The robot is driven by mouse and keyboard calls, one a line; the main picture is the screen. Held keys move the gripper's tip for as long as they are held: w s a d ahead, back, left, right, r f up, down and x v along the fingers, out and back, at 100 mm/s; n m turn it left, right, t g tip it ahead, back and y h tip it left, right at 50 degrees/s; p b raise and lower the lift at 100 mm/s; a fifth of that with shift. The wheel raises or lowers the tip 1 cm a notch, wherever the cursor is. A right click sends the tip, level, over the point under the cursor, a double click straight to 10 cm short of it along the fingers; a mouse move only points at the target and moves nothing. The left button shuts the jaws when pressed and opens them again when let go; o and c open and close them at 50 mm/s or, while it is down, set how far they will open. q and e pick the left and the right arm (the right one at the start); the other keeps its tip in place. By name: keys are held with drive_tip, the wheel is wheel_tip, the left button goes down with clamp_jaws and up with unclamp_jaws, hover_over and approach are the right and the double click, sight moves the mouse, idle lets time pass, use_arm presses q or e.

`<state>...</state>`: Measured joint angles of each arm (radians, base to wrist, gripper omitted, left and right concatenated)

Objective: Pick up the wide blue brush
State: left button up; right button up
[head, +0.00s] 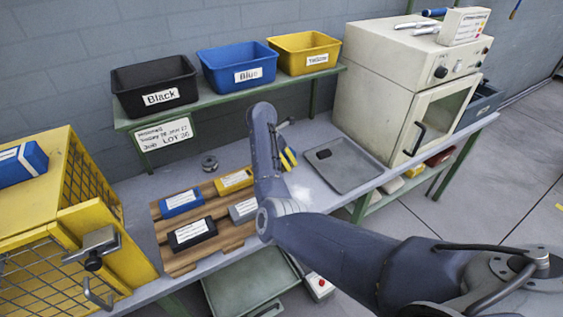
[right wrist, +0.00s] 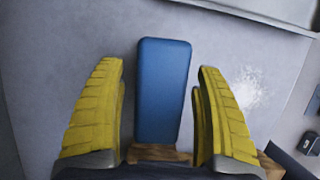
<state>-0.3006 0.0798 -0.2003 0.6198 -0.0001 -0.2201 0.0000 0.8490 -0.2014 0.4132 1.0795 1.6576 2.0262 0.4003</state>
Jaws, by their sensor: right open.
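In the right wrist view, a plain blue block-like thing (right wrist: 163,88), which looks like the wide blue brush, lies lengthwise between my fingers on the grey table. Its near end meets a strip of brown wood; I cannot tell if that is part of it. My right gripper (right wrist: 162,105) is open, with a yellow ribbed finger on each side of the blue thing and a gap on both sides. In the head view, the right gripper (head: 287,158) is low over the table behind my arm, which hides most of the brush. My left gripper is not in view.
A wooden pallet (head: 168,262) with labelled blue, yellow, black and grey blocks lies to the left. A grey tray (head: 343,163) is to the right, beside a white oven (head: 385,75). Black (head: 155,85), blue (head: 238,66) and yellow (head: 304,52) bins stand on a shelf behind.

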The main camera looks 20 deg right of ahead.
drive_tip(key=shift+d+f, duration=0.2)
drive_tip(key=shift+f, duration=0.3)
drive_tip(key=shift+f, duration=0.25)
idle(0.4)
drive_tip(key=c, duration=1.4)
